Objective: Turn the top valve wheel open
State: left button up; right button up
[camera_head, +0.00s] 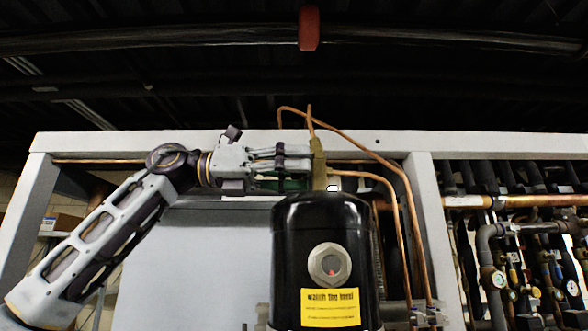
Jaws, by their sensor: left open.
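A green part (284,186), which looks like the valve wheel, shows just below and behind my left gripper's fingers. It is mostly hidden, so its rim and angle cannot be made out. To its right a brass valve body (318,165) stands upright above the black cylinder (318,235). My left gripper (290,160) comes in from the left, level, with its open fingers pointing right at the brass body. The fingers overlap the green part in the picture; whether they touch it I cannot tell. My right gripper is not in view.
A pale rack frame (500,146) runs across behind. Thin copper pipes (408,235) bend down right of the cylinder. A yellow label (330,307) is on the cylinder. Gauges and pipes (497,279) crowd the right. A red object (308,28) hangs at the dark ceiling pipe.

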pick_arm(q)
jog(key=c, duration=1)
jog(key=shift+c, duration=0.2)
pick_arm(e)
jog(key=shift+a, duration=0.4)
